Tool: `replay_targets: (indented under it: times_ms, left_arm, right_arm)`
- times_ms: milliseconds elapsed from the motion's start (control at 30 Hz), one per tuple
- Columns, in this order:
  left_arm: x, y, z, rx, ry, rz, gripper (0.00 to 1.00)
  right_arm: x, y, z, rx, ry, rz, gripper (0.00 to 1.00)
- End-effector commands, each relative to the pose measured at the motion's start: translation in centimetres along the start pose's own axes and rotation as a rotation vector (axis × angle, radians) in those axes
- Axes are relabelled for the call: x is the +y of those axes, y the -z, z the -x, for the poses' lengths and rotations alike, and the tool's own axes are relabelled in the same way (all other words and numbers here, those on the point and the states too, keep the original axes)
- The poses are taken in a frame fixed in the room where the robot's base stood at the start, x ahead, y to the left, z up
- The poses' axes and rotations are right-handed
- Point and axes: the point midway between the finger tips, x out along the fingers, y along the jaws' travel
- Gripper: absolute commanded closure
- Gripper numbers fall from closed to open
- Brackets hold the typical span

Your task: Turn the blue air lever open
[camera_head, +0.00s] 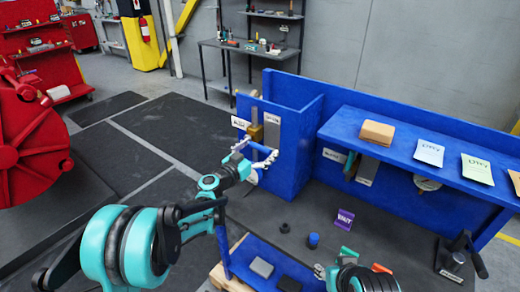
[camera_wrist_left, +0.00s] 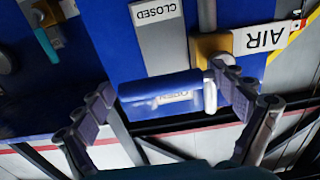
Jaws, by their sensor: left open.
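The blue air lever (camera_wrist_left: 158,92) shows in the left wrist view as a thick blue cylinder with a pale label. It lies between the two fingers of my open left gripper (camera_wrist_left: 160,85); the right finger is close to its end, and whether it touches cannot be told. The AIR label (camera_wrist_left: 268,38) and a CLOSED plate (camera_wrist_left: 157,22) appear upside down near it.
A blue bench frame (camera_head: 300,150) with a shelf (camera_head: 395,130) stands on the right. A brown block (camera_head: 377,132) and paper cards lie on the shelf. A blue cylinder (camera_head: 313,240) and a purple sign (camera_head: 344,219) stand on the dark tabletop. Open floor lies left.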

Motion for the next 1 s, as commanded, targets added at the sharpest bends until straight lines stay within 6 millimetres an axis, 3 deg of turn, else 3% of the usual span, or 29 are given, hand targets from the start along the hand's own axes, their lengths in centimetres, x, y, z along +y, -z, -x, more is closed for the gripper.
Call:
replay_targets:
  times_ms: [167, 267, 433, 500, 1000]
  left_arm:
    - [0.0, 0.02, -0.01, 0.0, 0.0, 0.0, 0.04]
    - [0.0, 0.02, 0.01, 0.0, 0.0, 0.0, 0.25]
    - [0.1, 0.04, -0.04, 0.0, -0.003, 0.0, 0.7]
    - [0.11, 0.05, -0.07, 0.0, -0.003, 0.001, 0.78]
    - [0.06, 0.64, -0.15, 0.0, -0.002, 0.067, 0.77]
  right_arm:
    - [0.0, 0.02, 0.02, 0.0, 0.0, 0.0, 0.6]
    - [0.0, 0.02, 0.02, 0.0, 0.0, 0.0, 0.6]
    - [0.0, 0.02, 0.02, 0.0, 0.0, 0.0, 0.6]
    - [0.0, 0.02, 0.02, 0.0, 0.0, 0.0, 0.6]
    - [0.0, 0.13, 0.18, 0.0, 0.0, 0.0, 0.6]
